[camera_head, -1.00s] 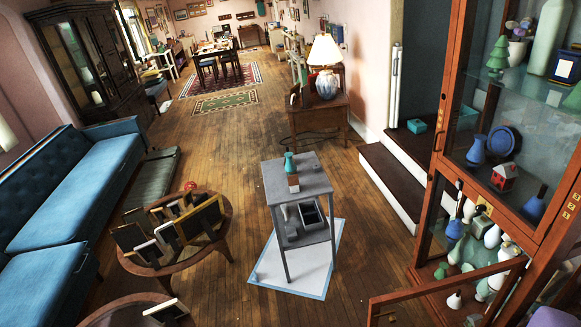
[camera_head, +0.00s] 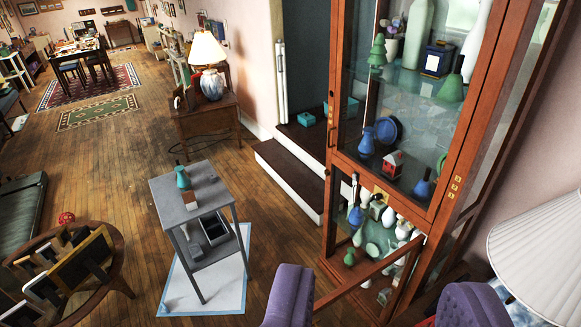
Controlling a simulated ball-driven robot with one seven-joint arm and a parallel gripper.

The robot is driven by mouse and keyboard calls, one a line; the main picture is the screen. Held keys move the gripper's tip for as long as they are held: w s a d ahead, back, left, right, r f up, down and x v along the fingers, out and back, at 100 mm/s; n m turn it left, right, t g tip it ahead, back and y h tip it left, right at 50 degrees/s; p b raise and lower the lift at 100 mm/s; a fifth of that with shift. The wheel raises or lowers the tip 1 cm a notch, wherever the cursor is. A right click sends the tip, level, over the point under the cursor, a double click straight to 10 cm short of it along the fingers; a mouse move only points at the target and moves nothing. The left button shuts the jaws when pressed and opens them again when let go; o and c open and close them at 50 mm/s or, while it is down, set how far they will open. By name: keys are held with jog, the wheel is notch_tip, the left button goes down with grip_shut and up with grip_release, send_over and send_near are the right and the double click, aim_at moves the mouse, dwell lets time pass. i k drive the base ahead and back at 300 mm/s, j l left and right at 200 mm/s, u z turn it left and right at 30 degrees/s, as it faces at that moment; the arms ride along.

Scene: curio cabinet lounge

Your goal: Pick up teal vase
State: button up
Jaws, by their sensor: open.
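A small teal vase (camera_head: 182,179) stands upright on top of a grey two-level side table (camera_head: 172,199), left of the picture's middle. A small block-like object (camera_head: 190,199), partly reddish, is right by the vase's front. My gripper is not in this view, and nothing is seen touching the vase.
A tall wooden glass cabinet (camera_head: 335,120) holds several vases, with its lower door standing open. Purple upholstered shapes (camera_head: 290,296) and a white lampshade (camera_head: 540,250) are near. A round table with frames (camera_head: 112,265) stands left. Bare floor (camera_head: 110,165) lies behind the grey table.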

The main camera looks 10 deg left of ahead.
aim_at(184, 183)
jog(key=i+j+u, duration=0.45)
jog(key=i+u, duration=0.25)
jog(key=i, duration=0.25)
jog(key=i+u, duration=0.35)
jog(key=i+z, duration=0.15)
jog(key=i, duration=0.6)
jog(key=i+j+z, duration=0.15)
jog(key=i, duration=0.6)
jog(key=i+l, duration=0.2)
jog(key=i, duration=0.3)
jog(key=i+l+u, duration=0.1)
jog(key=i, duration=0.35)
